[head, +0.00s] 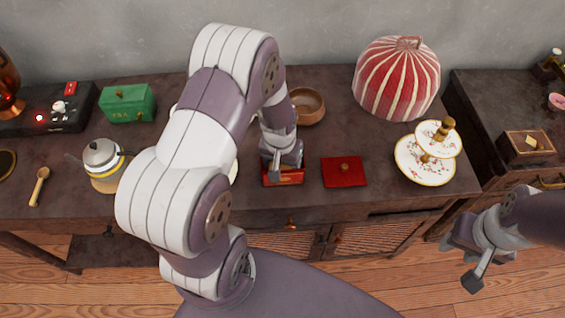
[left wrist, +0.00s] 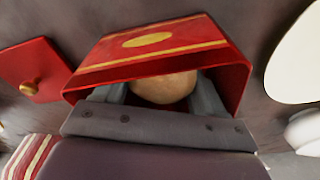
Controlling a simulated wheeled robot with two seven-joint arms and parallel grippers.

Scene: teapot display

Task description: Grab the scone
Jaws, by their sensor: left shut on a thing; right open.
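A red box (head: 270,179) with gold trim stands near the front edge of the table. It also shows in the left wrist view (left wrist: 120,57). The round tan scone (left wrist: 165,87) is inside the box, partly hidden by its wall and my gripper. My left gripper (head: 284,164) reaches down into the box, with its fingers on both sides of the scone, shut on it. The scone is hidden in the head view. My right gripper (head: 463,264) is open and empty, low at the right, in front of the table.
A red lid (head: 344,172) with a gold knob lies right of the box. A tiered floral cake stand (head: 410,170), a red-striped dome (head: 397,80), a wooden bowl (head: 308,106), a green tea box (head: 127,103) and a kettle (head: 103,165) stand around. A white plate shows in the wrist view (left wrist: 297,60).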

